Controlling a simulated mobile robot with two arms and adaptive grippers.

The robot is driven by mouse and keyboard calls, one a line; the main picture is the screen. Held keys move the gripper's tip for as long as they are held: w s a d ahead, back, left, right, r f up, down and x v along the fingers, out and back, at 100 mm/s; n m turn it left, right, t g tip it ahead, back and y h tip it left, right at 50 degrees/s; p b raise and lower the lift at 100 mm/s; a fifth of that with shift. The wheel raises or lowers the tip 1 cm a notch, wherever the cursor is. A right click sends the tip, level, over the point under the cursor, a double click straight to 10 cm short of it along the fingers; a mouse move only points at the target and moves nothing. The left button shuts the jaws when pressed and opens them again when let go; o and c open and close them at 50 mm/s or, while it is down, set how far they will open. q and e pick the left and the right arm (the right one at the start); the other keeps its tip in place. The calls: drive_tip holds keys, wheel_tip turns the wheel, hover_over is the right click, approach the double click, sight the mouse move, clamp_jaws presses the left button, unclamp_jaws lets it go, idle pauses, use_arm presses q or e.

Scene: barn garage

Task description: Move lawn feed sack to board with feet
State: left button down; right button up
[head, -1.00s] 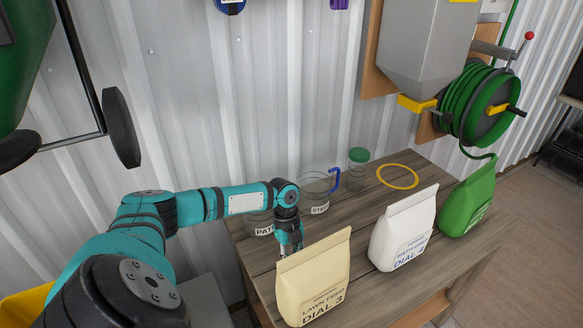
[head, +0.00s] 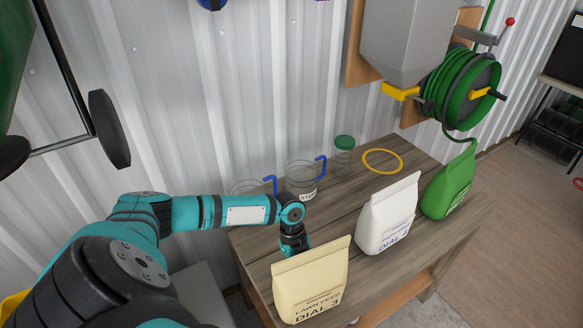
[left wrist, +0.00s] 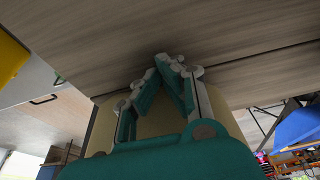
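The lawn feed sack (head: 311,287) is a cream paper bag marked LAWN FEED DIAL 3. It stands upright at the near left part of the wooden bench (head: 252,238). My left gripper (head: 295,246) points down just behind the sack's top edge, and its fingertips are hidden there. In the left wrist view the fingers of this gripper (left wrist: 171,62) lean together with their tips close. The cream sack (left wrist: 104,126) shows behind and beside them. I cannot tell whether any of the sack is between the fingers. My right gripper is out of view. I make out no board with feet.
A white sack (head: 386,217) and a green sack (head: 449,185) stand to the right. Clear jugs (head: 301,178), a green-lidded jar (head: 344,157) and a yellow ring (head: 382,161) are along the back. A hopper (head: 415,38) and hose reel (head: 460,92) hang on the wall.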

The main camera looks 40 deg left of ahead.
sight(310, 279)
use_arm(q)
drive_tip(key=d, duration=0.2)
drive_tip(key=s+d+p, duration=0.1)
drive_tip(key=d, duration=0.3)
drive_tip(key=shift+s+d+r, duration=0.15)
drive_tip(key=shift+s+r, duration=0.1)
drive_tip(key=shift+s, duration=0.15)
drive_tip(key=shift+s+d+f, duration=0.1)
drive_tip(key=shift+d, duration=0.25)
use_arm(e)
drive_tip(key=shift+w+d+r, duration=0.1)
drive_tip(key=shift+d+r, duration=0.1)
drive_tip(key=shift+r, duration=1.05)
use_arm(q)
drive_tip(key=shift+a, duration=0.1)
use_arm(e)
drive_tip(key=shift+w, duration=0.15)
use_arm(q)
drive_tip(key=v, duration=1.2)
